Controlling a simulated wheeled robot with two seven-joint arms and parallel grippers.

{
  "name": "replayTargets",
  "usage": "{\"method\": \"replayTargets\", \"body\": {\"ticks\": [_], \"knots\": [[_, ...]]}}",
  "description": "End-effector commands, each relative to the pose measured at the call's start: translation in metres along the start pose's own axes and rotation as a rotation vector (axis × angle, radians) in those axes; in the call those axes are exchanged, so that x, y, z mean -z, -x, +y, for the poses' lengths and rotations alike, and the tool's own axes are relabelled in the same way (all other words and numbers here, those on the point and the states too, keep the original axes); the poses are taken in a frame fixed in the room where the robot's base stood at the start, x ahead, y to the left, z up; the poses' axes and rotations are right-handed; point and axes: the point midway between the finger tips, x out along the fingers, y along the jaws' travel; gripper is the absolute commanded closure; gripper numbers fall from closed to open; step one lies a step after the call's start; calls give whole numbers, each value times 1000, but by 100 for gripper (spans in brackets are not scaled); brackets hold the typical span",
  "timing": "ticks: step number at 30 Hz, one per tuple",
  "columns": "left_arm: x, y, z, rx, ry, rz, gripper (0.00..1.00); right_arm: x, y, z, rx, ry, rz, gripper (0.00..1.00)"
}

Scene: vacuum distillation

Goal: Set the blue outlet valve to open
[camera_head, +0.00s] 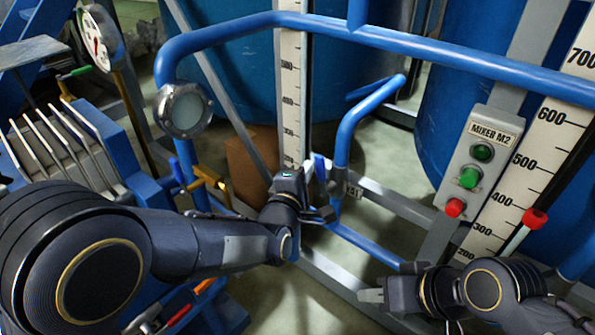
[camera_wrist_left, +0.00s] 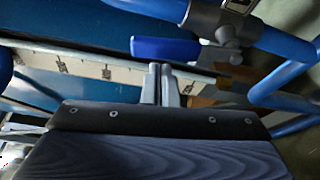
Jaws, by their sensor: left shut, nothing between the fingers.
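The blue valve handle (camera_head: 320,168) stands upright on the blue pipe just beyond my left gripper, beside a small white tag. In the left wrist view the blue handle (camera_wrist_left: 165,48) lies across the picture, joined to a grey valve body (camera_wrist_left: 222,30) at its right. My left gripper (camera_head: 327,214) is shut and empty. Its two fingers (camera_wrist_left: 160,80) are together, with their tips just below the handle in the wrist view; I cannot tell if they touch it. My right gripper (camera_head: 368,295) is at the lower right, away from the valve; its finger gap is unclear.
A blue pipe frame (camera_head: 400,45) arches over the work area. A control box (camera_head: 472,165) with green and red buttons and white level scales (camera_head: 291,100) stand behind. A round sight glass (camera_head: 185,110), another blue handle (camera_head: 178,172) and yellow handles (camera_head: 208,174) are left.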

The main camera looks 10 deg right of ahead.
Motion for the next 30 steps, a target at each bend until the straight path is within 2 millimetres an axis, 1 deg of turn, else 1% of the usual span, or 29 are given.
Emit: {"method": "replayTargets", "body": {"ticks": [9, 13, 17, 26, 30], "knots": [[-1, 1, 0, 0, 1, 1, 100, 0, -1, 0, 0, 0, 0, 64], [-12, 5, -2, -4, 4, -1, 100, -5, -10, 4, 0, 0, 0, 64], [-18, 7, 0, -1, -1, -1, 100, -5, -10, 5, 0, 0, 0, 64], [-18, 6, 0, 1, -1, -2, 100, -5, -10, 5, 0, 0, 0, 64], [-11, 2, -1, -1, 1, 2, 100, -9, -17, 8, 0, 0, 0, 64]]}}
